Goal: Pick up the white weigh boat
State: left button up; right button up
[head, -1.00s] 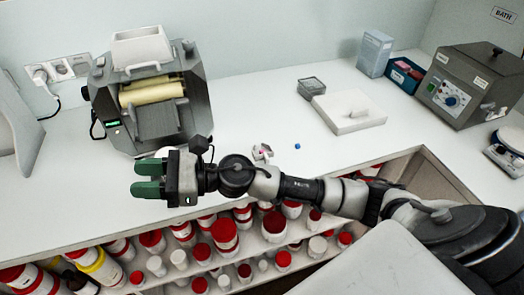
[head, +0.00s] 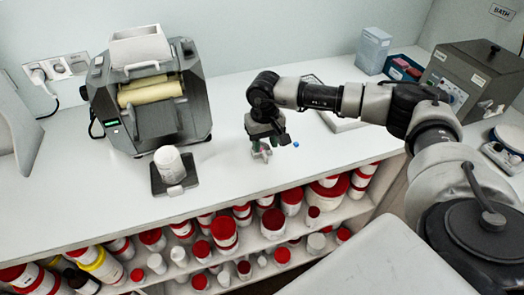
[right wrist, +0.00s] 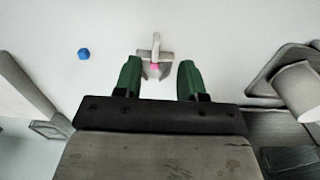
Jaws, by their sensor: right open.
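The white weigh boat (head: 261,153) appears as a small whitish piece with a pink spot on the counter, partly covered by my right gripper in the head view. In the right wrist view the weigh boat (right wrist: 154,52) lies just beyond and between the green fingertips, with a raised upright part across its middle. My right gripper (right wrist: 158,68) is open, empty and pointing down over it; it also shows in the head view (head: 262,148). The remaining height above the counter is hard to tell. My left gripper is not in view.
A white container (head: 168,162) stands on a dark scale (head: 175,186) to the left, before the grey mill (head: 150,95). Red-lidded jars (head: 224,233) fill the shelf below.

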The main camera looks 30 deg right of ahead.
aim_at(266, 156)
jog(key=shift+f, duration=0.7)
jog(key=shift+s+d+f+p, duration=0.1)
jog(key=shift+f+p, duration=0.25)
jog(key=shift+p, duration=0.1)
notch_tip(266, 156, down, 4)
jog(key=shift+d+r+p, duration=0.15)
jog(key=shift+r+p, duration=0.05)
jog(key=shift+p, duration=0.5)
jog(key=shift+f, duration=0.45)
grip_shut()
